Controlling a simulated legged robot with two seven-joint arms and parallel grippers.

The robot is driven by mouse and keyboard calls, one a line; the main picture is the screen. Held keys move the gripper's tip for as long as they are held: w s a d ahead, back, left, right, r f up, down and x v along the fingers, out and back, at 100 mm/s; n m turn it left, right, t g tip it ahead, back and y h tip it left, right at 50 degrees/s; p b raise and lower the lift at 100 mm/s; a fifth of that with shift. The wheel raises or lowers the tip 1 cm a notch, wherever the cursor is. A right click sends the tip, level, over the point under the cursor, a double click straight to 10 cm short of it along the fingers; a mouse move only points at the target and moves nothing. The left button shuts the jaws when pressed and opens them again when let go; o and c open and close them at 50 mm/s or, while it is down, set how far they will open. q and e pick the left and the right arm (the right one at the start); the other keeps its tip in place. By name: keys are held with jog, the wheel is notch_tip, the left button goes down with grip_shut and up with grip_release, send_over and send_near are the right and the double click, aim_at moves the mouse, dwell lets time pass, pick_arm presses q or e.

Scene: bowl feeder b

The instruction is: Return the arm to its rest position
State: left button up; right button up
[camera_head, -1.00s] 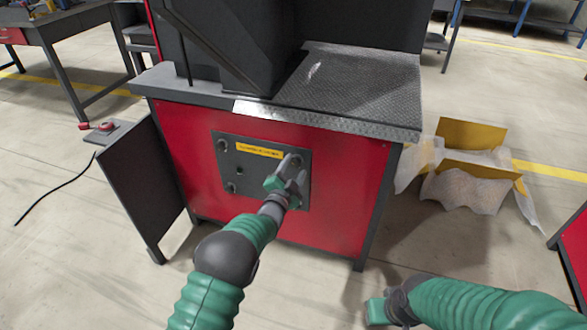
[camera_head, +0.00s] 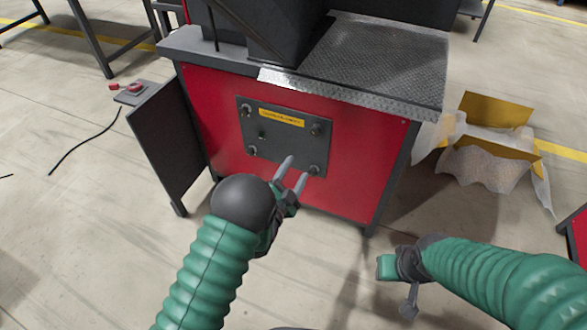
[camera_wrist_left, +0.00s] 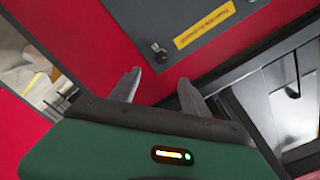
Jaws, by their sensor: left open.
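My left arm comes in from the lower left in the head view. My left gripper (camera_head: 294,176) is open and empty, in front of the lower right part of the dark control panel (camera_head: 280,145) on the red machine. Its two grey fingers point up toward the panel and stand apart. In the left wrist view the left gripper (camera_wrist_left: 158,88) shows its fingers spread with nothing between them. The panel (camera_wrist_left: 190,35) with its yellow label is above them there. My right arm comes in at the lower right; its gripper (camera_head: 408,300) hangs low over the floor, and its jaw opening is unclear.
The red machine (camera_head: 350,165) stands ahead with a textured metal top (camera_head: 380,60). A dark open door (camera_head: 170,150) stands at its left. A red-button box (camera_head: 134,92) is behind the door. An opened cardboard box (camera_head: 490,145) lies at the right. The front floor is clear.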

pick_arm(q)
jog(key=shift+s+a, duration=0.15)
jog(key=shift+s, duration=0.3)
jog(key=s+a+n+g+y, duration=0.5)
jog(key=s+a+n+g, duration=0.1)
jog(key=a+n, duration=0.25)
jog(key=s+a+r+n+g, duration=0.1)
jog(key=s+a+n+g, duration=0.2)
jog(key=s, duration=0.8)
jog(key=s+a+n+g, duration=0.25)
jog(key=s+g, duration=0.25)
jog(key=s, duration=0.6)
notch_tip(320, 180, up, 32)
jog(key=p, duration=3.2)
jog(key=shift+w+a+m+g+y, duration=0.2)
jog(key=shift+m+g+y, duration=0.1)
